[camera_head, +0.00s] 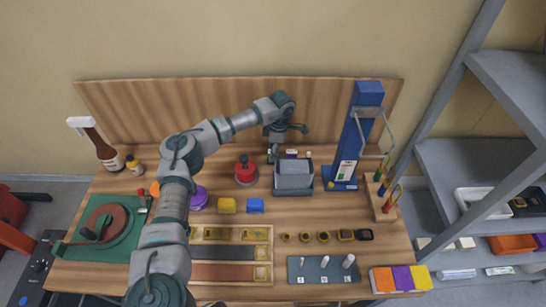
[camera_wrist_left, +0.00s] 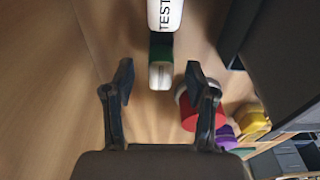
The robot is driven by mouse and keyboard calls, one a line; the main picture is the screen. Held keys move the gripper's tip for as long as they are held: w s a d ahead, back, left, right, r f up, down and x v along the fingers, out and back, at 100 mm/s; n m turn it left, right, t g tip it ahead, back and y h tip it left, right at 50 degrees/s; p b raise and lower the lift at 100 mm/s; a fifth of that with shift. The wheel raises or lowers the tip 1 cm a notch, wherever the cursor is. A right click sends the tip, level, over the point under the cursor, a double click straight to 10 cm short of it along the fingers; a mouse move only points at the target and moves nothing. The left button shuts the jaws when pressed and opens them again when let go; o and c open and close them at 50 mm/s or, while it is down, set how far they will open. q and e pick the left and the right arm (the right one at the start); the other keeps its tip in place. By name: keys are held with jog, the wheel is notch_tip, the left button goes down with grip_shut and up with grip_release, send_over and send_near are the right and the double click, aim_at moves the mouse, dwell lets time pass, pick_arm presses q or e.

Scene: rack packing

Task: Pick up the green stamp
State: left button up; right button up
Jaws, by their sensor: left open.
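A green block with a white end, which looks like the green stamp (camera_wrist_left: 161,50), shows in the left wrist view ahead of my left gripper (camera_wrist_left: 159,72), between the lines of its two fingers. The fingers are spread apart with nothing held between them. A white piece marked TEST (camera_wrist_left: 165,14) shows just above the green part; I cannot tell whether they are joined. In the head view my left gripper (camera_head: 287,140) hangs at the back of the table, behind the grey box (camera_head: 293,177). The stamp is not clear there. My right gripper is not in view.
A red round object (camera_head: 246,171) stands left of the grey box, and it also shows in the wrist view (camera_wrist_left: 196,115). A blue tower (camera_head: 356,135) stands to the right. The wooden back panel (camera_head: 220,100) rises behind the gripper.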

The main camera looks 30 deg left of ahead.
pick_arm(q)
notch_tip(320, 180, down, 3)
jog(key=shift+a+f, duration=0.15)
jog(key=shift+f, duration=0.05)
jog(key=c, duration=0.9)
grip_shut()
notch_tip(320, 180, up, 9)
jog(key=shift+f, duration=0.1)
jog(key=shift+r, duration=0.65)
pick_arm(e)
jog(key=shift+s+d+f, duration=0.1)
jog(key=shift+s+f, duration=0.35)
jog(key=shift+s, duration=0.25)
